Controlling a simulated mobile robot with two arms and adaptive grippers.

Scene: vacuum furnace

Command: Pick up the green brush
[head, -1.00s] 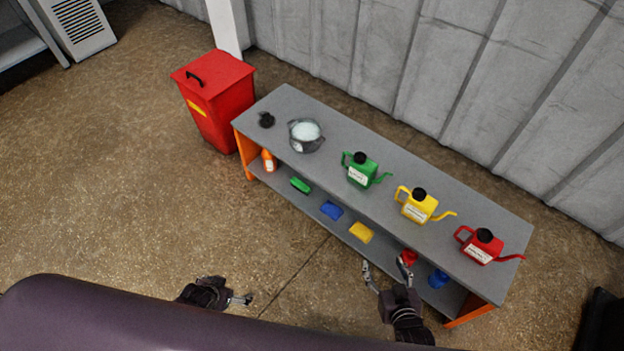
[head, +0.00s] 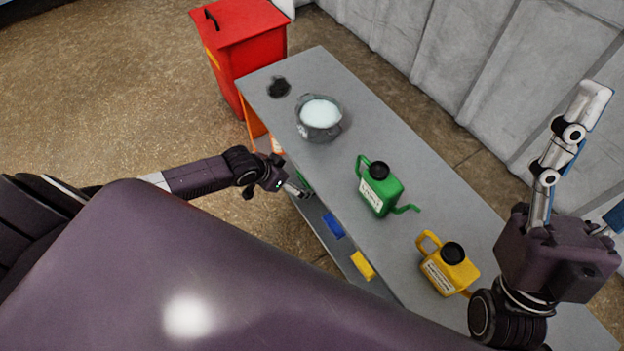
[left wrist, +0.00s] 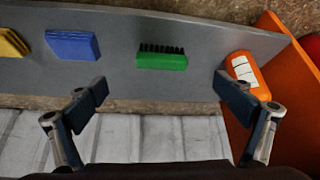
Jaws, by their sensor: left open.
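The green brush (left wrist: 162,61) lies on the grey lower shelf in the left wrist view, black bristles along one long side. In the head view, a little of the green brush (head: 302,181) shows behind my left gripper (head: 300,191). In the left wrist view my left gripper (left wrist: 163,90) is open and empty, its two fingers apart on either side of the brush's width. The brush is ahead of the fingertips, not held. My right gripper (head: 605,150) is above the right end of the bench, fingers apart, partly cut off by the picture edge.
A blue block (left wrist: 72,46) and a yellow block (left wrist: 12,43) lie left of the brush. An orange bottle (left wrist: 247,72) lies to its right near the orange end panel (left wrist: 275,70). The bench top (head: 385,150) overhangs the shelf, carrying a pot (head: 320,118) and green can (head: 379,188).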

